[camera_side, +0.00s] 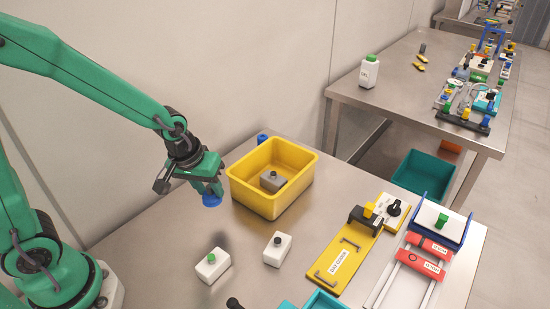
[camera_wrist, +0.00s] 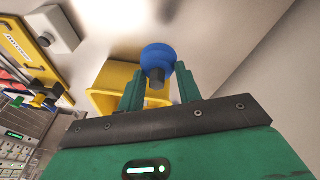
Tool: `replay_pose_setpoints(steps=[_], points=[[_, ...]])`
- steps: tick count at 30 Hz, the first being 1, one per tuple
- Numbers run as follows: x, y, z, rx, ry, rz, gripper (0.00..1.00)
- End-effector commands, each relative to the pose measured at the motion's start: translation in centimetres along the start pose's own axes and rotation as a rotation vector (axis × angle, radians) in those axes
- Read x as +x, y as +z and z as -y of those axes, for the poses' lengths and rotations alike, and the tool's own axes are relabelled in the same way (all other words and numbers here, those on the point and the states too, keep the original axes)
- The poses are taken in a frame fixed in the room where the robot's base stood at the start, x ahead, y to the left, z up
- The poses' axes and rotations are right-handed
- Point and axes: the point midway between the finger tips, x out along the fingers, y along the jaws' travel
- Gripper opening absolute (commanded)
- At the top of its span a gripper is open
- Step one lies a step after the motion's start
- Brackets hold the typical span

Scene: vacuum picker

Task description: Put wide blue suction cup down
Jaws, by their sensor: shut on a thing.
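The wide blue suction cup (camera_side: 211,200) hangs below my gripper (camera_side: 207,184) in the side view, in the air to the left of the yellow bin. In the wrist view the blue cup (camera_wrist: 158,57) and its dark stem sit between the two green fingers of my gripper (camera_wrist: 157,84). The fingers are shut on the stem. The cup looks clear of the steel table (camera_side: 160,240). The lower part of the stem is partly hidden by the fingers.
The yellow bin (camera_side: 247,194) holds a grey block with a dark knob (camera_side: 272,181). A blue object (camera_side: 262,138) stands behind the bin. Two white blocks, one green-knobbed (camera_side: 212,266) and one black-knobbed (camera_side: 277,250), stand in front. A yellow plate fixture (camera_side: 345,262) is on the right.

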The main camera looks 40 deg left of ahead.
Motion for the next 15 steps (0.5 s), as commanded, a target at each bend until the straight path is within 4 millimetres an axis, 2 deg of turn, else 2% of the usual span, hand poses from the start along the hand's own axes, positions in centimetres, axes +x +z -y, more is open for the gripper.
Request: replay_pose_setpoints(steps=[9, 15], points=[[3.0, 0.8, 0.4, 0.000, -0.001, 0.002, 0.13], [3.5, 0.8, 0.5, 0.000, 0.000, 0.000, 0.13]])
